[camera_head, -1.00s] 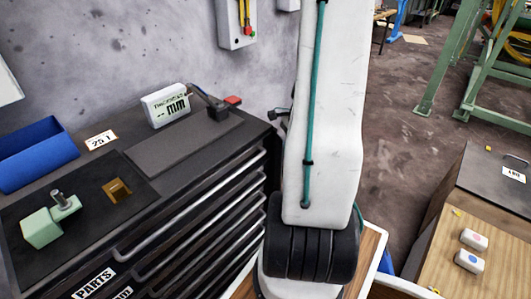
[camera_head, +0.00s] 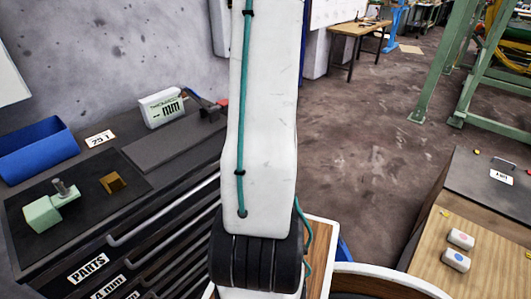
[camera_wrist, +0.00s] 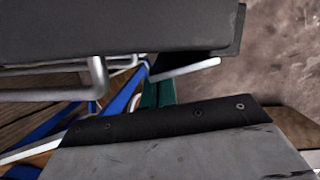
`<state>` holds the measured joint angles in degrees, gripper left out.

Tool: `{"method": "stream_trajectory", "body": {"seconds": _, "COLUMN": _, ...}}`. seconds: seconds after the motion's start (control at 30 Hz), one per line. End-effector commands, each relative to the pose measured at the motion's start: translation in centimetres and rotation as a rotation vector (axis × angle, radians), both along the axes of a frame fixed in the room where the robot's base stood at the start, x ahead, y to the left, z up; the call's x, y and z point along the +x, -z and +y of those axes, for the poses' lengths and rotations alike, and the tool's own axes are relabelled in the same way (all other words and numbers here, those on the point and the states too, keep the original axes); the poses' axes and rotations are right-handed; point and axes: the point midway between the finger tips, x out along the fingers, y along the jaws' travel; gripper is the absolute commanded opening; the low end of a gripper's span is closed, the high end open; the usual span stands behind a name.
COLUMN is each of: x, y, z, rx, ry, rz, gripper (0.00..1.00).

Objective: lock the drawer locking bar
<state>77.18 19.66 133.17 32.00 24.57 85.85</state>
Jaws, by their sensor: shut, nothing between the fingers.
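The black drawer cabinet (camera_head: 165,170) stands at the left in the head view, with light rail handles on its drawers. Its right end is hidden behind my arm. In the wrist view a dark cabinet edge (camera_wrist: 110,27) fills the top, with a pale drawer handle (camera_wrist: 97,78) below it. A short pale bar (camera_wrist: 187,69) sticks out at the dark corner. I cannot tell whether it is the locking bar. My gripper (camera_wrist: 158,93) shows as teal fingertips, close together and empty, just below that bar. I cannot tell whether they touch it. The head view does not show my gripper.
On the cabinet top are a blue bin (camera_head: 38,150), a thickness gauge (camera_head: 162,107), a pale green block (camera_head: 42,214) and a brass piece (camera_head: 113,182). A wooden workbench (camera_head: 480,270) stands at the right. The floor (camera_head: 365,150) between is open.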

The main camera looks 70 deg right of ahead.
Motion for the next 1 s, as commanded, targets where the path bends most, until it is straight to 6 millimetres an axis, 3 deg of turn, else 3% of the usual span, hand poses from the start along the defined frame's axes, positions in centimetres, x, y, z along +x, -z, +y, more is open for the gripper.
{"method": "stream_trajectory", "body": {"seconds": 0.13, "x": 0.55, "y": -0.03, "z": 0.14, "rx": -0.001, "ry": 0.086, "rz": 0.000, "gripper": 0.00}}
{"method": "stream_trajectory", "body": {"seconds": 1.0, "x": 1.17, "y": -0.01, "z": 0.25, "rx": 0.000, "ry": 0.077, "rz": 0.000, "gripper": 0.00}}
